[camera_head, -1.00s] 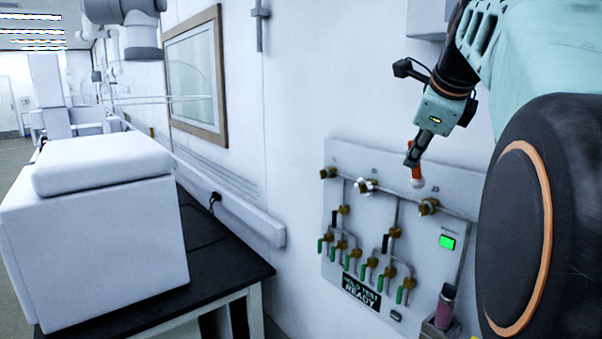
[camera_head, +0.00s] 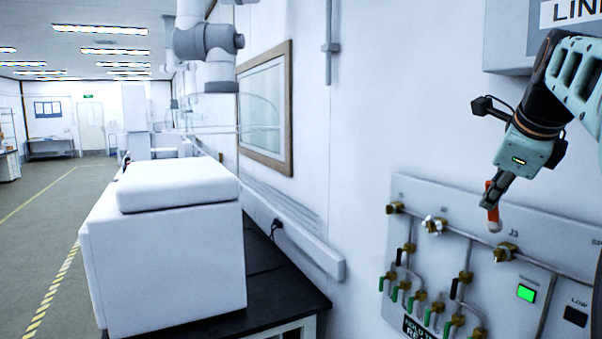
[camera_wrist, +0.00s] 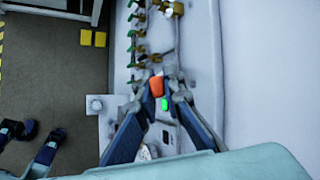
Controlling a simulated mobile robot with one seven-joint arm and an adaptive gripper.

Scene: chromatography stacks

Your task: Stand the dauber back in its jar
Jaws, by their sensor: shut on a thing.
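The dauber (camera_head: 492,212) has an orange-red handle and a white rounded tip. My gripper (camera_head: 491,201) is shut on its handle and holds it in the air in front of the valve panel, white tip down. In the wrist view the orange handle (camera_wrist: 156,87) shows between my fingertips (camera_wrist: 161,90); its tip is hidden there. I cannot make out the jar for certain in either current view. A small pale square fitting with a round centre (camera_wrist: 95,104) shows left of my fingers in the wrist view, but I cannot tell what it is.
The wall panel (camera_head: 540,233) carries brass valves, several green-handled levers and a lit green indicator (camera_head: 526,293). A white box-shaped instrument (camera_head: 170,265) stands on a black bench (camera_head: 285,295) at left. Open floor (camera_head: 45,225) lies at far left.

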